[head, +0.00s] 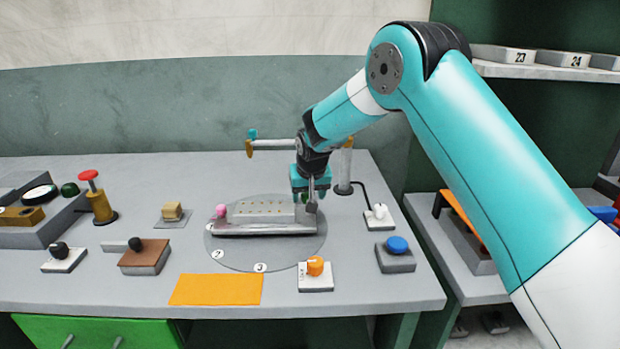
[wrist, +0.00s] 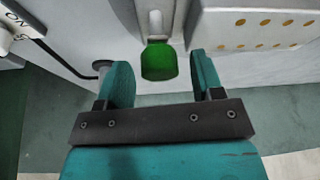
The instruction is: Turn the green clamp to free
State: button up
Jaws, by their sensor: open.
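The green clamp (wrist: 159,62) shows in the wrist view as a rounded green piece at the end of a pale metal slot, beside a grey block with brass-coloured dots. In the head view it is largely hidden by my gripper (head: 311,195), which points down at the right end of the silver fixture (head: 262,227). In the wrist view my gripper (wrist: 161,76) is open, with one teal finger on each side of the clamp. Gaps show on both sides, and I see no contact.
The fixture lies on a round grey disc (head: 228,262) and has a pink knob (head: 221,211) at its left end. A post with a horizontal arm (head: 285,145) stands behind my gripper. A white switch (head: 378,215), blue button (head: 397,246) and orange knob (head: 315,266) are nearby.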

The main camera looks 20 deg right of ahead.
jog(key=d+b+v, duration=0.1)
jog(key=b+v, duration=0.1)
jog(key=v, duration=1.5)
jog(key=shift+a, duration=0.5)
